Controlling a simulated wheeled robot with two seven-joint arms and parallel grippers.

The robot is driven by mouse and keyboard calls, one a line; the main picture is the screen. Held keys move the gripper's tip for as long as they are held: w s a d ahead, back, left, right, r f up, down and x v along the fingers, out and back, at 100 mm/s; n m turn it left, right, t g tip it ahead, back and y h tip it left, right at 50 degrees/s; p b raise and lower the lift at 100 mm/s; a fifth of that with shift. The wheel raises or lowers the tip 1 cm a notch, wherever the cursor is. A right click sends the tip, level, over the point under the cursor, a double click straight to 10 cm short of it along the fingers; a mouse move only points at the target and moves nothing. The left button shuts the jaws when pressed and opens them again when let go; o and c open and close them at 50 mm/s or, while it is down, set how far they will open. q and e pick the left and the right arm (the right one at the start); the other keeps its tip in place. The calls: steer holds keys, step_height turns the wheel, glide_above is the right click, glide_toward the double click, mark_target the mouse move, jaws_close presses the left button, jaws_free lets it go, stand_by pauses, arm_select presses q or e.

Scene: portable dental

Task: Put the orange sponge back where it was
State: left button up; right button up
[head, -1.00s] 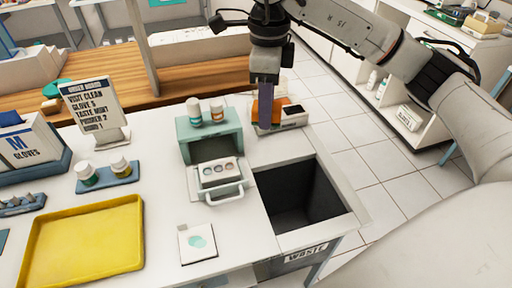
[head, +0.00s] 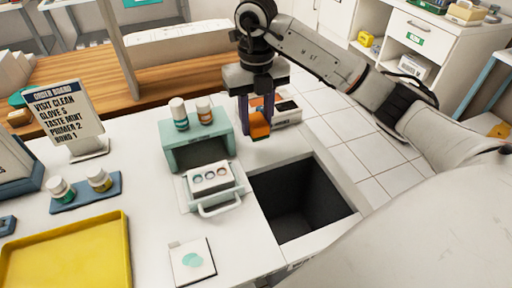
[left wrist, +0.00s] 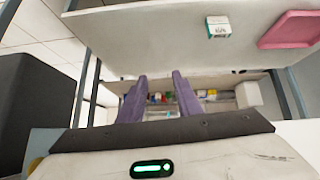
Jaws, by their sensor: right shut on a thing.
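The orange sponge (head: 260,127) is between the fingertips of my right gripper (head: 257,117), tilted, near the back right corner of the counter. My right gripper is shut on it and points down. I cannot tell whether the sponge touches the counter or the holder. My left gripper (left wrist: 160,88) shows in the left wrist view, fingers apart and empty, facing shelves.
A teal box with two bottles on top (head: 203,140) stands left of the right gripper, its drawer (head: 210,185) pulled out. An open waste bin (head: 340,190) is in front. A yellow tray (head: 118,250), a bottle rack (head: 112,186) and an order board (head: 68,116) are at left.

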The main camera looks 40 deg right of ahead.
mark_target(256, 119)
steer(key=shift+f, duration=3.9)
steer(key=shift+f, duration=0.1)
steer(key=o, duration=0.7)
steer(key=shift+f, duration=0.1)
steer(key=shift+c, duration=0.2)
steer(key=shift+o, duration=0.8)
steer(key=shift+r, duration=0.35)
step_height(256, 119, up, 12)
steer(key=shift+f+p, duration=0.15)
steer(key=shift+p, duration=0.2)
